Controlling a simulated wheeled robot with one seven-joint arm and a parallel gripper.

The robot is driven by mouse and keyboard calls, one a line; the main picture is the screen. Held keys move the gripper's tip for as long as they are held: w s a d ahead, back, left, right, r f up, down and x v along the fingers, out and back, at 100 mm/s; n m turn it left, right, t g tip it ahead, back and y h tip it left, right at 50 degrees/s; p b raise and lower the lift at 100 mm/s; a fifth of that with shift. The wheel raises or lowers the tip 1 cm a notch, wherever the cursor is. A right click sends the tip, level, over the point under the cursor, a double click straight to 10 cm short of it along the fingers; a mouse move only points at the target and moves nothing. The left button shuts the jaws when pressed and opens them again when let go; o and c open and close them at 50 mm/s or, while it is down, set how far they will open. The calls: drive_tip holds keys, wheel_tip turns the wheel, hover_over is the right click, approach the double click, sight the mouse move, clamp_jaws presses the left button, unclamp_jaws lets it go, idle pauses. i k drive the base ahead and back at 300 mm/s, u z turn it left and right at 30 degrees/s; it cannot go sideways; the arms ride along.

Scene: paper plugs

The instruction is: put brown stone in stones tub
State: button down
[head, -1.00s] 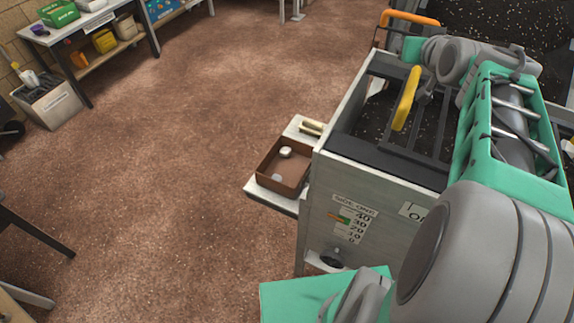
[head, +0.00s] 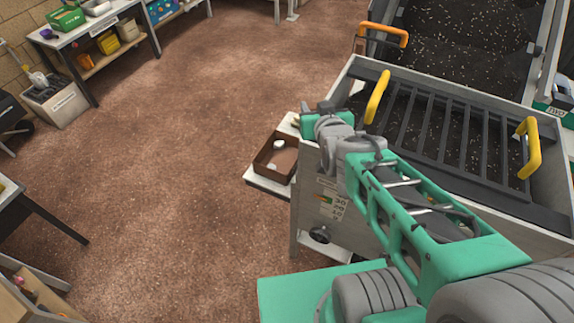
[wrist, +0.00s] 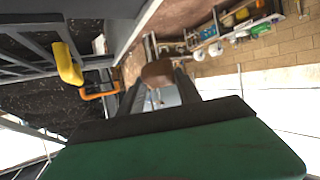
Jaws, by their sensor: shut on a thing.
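A brown stone (wrist: 157,73) shows between the fingertips of my gripper (wrist: 158,92) in the wrist view. My gripper is shut on it. In the head view my gripper (head: 311,112) is at the left edge of the sieve box, above and right of a brown tub; the stone cannot be made out there. The tub (head: 270,172) is shallow and open, with a few pale stones inside. It sits on a small side shelf, and my wrist stands close to its right side. I cannot read a label on it.
The large sieve box (head: 455,135) with dark bars and yellow handles (head: 377,97) lies right of the tub. An orange handle (head: 384,34) stands behind. A table with bins (head: 90,40) is far off at the back left. Open brown floor lies left of the shelf.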

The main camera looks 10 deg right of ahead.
sight(281, 160)
drive_tip(key=u, duration=0.35)
drive_tip(key=k, duration=0.1)
drive_tip(key=z, duration=1.2)
drive_tip(key=i, duration=0.55)
drive_tip(key=u, duration=2.95)
drive_tip(key=i, duration=0.5)
drive_tip(key=u, duration=0.05)
